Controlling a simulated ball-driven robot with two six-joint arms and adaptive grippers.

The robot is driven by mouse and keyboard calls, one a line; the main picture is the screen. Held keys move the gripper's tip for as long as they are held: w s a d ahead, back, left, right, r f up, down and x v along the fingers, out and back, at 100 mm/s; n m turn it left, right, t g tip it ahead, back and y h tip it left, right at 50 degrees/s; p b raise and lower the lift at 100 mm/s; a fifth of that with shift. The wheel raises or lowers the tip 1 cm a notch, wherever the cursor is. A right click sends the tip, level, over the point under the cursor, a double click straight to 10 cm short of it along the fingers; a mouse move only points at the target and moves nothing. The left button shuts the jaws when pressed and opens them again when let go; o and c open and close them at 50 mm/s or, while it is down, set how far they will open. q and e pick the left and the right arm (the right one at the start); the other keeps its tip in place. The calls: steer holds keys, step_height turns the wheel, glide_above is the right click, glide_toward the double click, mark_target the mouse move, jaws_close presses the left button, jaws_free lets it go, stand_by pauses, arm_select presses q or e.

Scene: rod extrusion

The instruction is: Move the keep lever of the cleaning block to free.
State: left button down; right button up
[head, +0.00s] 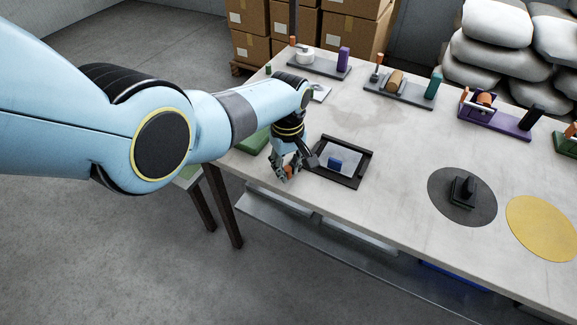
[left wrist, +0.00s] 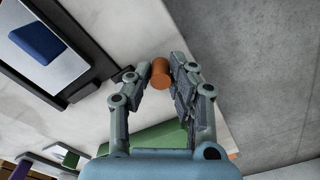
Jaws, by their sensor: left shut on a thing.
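My left gripper (head: 287,172) is low over the table's near left edge, beside the black-framed tray. Its fingers (left wrist: 161,72) are shut on a short orange cylinder, which shows between the fingertips in the left wrist view (left wrist: 160,74). What the cylinder is joined to is hidden by the fingers, so I cannot tell whether it is the keep lever's knob. I cannot tell for sure which fixture is the cleaning block. A green block (head: 253,142) lies behind the gripper, partly covered by my arm. My right gripper is not in view.
The black-framed tray (head: 363,170) holds a blue block (head: 335,162). Fixtures with a purple post (head: 344,59), a green post (head: 434,85) and a purple base (head: 497,119) line the back. A black block (head: 463,191) stands on a dark disc; a yellow disc (head: 543,226) lies right.

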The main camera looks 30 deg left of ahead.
arm_select(q)
steer(key=shift+a, duration=0.1)
steer(key=c, duration=1.2)
jaws_free()
steer(key=shift+w, duration=0.1)
steer(key=shift+a, duration=0.1)
